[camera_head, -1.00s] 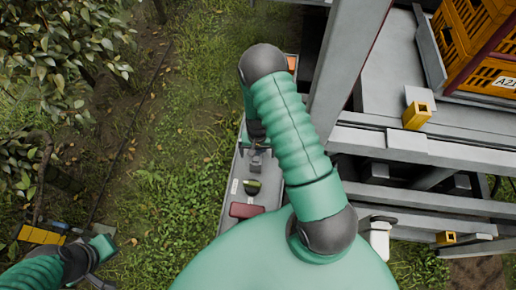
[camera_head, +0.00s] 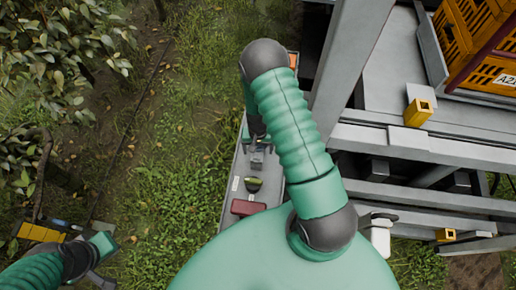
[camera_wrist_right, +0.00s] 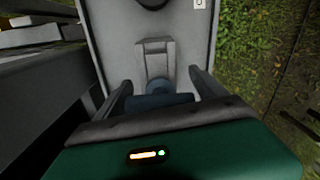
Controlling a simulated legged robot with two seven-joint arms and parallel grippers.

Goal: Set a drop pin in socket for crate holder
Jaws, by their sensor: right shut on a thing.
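My right gripper (camera_head: 257,148) is over the grey tray, mostly hidden by my arm in the head view. In the right wrist view its fingers (camera_wrist_right: 160,88) are on either side of a dark blue cylindrical part (camera_wrist_right: 158,101), on which it is shut. A grey bracket-like piece (camera_wrist_right: 155,62) extends beyond this part over the tray; I cannot tell if they are one pin. Yellow square sockets are on the metal frame at right, one higher (camera_head: 419,111) and one lower (camera_head: 446,235). My left gripper (camera_head: 105,268) is at the lower left; its jaws are unclear.
The grey tray (camera_head: 232,205) also holds a dark red box (camera_head: 247,207) and a dark green item (camera_head: 253,185). Orange crates (camera_head: 480,45) stand on the frame at upper right. A grey post (camera_head: 350,60) rises beside my right arm. Grass lies left of the tray.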

